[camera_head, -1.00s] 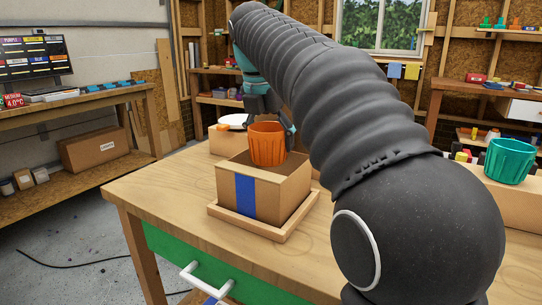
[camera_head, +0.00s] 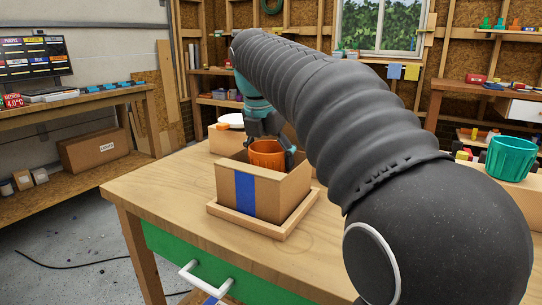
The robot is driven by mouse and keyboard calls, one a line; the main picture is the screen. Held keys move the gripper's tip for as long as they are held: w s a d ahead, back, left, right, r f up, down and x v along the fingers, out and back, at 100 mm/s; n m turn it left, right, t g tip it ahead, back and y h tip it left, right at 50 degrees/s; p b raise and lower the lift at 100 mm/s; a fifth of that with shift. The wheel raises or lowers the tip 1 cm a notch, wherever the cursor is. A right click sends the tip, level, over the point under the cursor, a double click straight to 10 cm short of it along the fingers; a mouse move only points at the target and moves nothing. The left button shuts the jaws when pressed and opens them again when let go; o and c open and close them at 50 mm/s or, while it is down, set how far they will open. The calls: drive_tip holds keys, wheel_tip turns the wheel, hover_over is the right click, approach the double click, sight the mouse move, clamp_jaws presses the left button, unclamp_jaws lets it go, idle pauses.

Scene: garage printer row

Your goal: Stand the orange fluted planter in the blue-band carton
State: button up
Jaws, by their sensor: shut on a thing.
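The orange fluted planter (camera_head: 267,154) is upright, its lower part hidden behind the front wall of the blue-band carton (camera_head: 226,189). The open cardboard carton has a blue stripe on its front and sits in a shallow wooden tray (camera_head: 232,217) on the workbench. My gripper (camera_head: 284,144) is shut on the planter from behind and to the right, at the rim. I cannot see whether the planter's base touches the carton floor.
A teal fluted planter (camera_head: 510,158) stands on a carton at the right. Another carton (camera_head: 226,138) with a white round item is behind the blue-band carton. The bench top (camera_head: 165,187) is clear at the left. My arm hides much of the right side.

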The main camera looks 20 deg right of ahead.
drive_tip(key=shift+f, duration=0.15)
drive_tip(key=o, duration=1.2)
drive_tip(key=shift+f, duration=0.1)
drive_tip(key=shift+r, duration=0.55)
drive_tip(key=p+v, duration=0.1)
drive_tip(key=v, duration=1.1)
drive_tip(key=shift+r, duration=0.15)
